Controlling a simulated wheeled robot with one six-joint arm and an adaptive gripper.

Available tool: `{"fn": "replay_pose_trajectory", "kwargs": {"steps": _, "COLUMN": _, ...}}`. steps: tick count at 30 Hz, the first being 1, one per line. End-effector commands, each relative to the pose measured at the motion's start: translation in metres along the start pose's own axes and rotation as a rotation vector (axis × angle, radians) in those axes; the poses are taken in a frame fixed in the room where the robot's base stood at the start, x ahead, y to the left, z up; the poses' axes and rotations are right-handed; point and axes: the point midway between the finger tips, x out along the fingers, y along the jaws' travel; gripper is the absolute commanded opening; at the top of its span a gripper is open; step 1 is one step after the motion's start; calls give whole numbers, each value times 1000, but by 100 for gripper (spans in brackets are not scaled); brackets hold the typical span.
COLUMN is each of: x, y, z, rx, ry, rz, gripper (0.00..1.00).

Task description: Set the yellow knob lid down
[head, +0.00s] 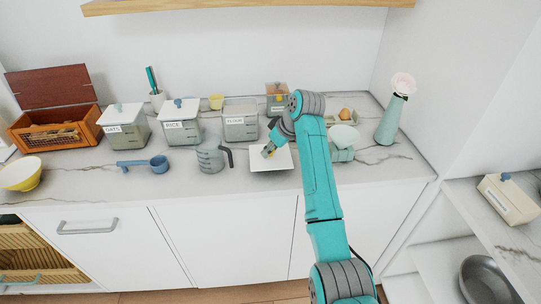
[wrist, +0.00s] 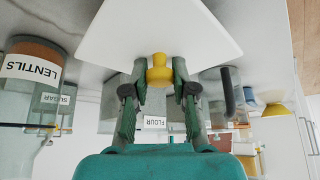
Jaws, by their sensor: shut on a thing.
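My gripper (head: 268,151) is shut on the yellow knob (wrist: 159,70) of a white square lid (head: 271,164). In the wrist view the fingers (wrist: 160,80) pinch the knob from both sides, and the lid (wrist: 160,30) spreads out beyond it. In the head view the lid is over the front part of the counter, right of the grey measuring jug (head: 210,158). I cannot tell whether its underside touches the counter. The clear FLOUR canister (head: 240,124) behind it shows no lid.
OATS (head: 125,129) and RICE (head: 181,126) canisters stand left of FLOUR. A blue scoop (head: 158,164) lies in front.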

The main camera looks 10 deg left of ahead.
Motion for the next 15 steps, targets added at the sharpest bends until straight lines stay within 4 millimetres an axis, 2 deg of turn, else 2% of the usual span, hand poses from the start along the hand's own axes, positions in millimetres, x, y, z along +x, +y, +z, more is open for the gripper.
{"fn": "replay_pose_trajectory", "kwargs": {"steps": 3, "x": 15, "y": 0, "z": 9, "rx": 0, "ry": -2, "rz": -1, "gripper": 0}}
{"fn": "replay_pose_trajectory", "kwargs": {"steps": 6, "x": 22, "y": 0, "z": 13, "rx": 0, "ry": 0, "rz": 0, "gripper": 0}}
{"fn": "replay_pose_trajectory", "kwargs": {"steps": 15, "x": 24, "y": 0, "z": 14, "rx": 0, "ry": 0, "rz": 0, "gripper": 0}}
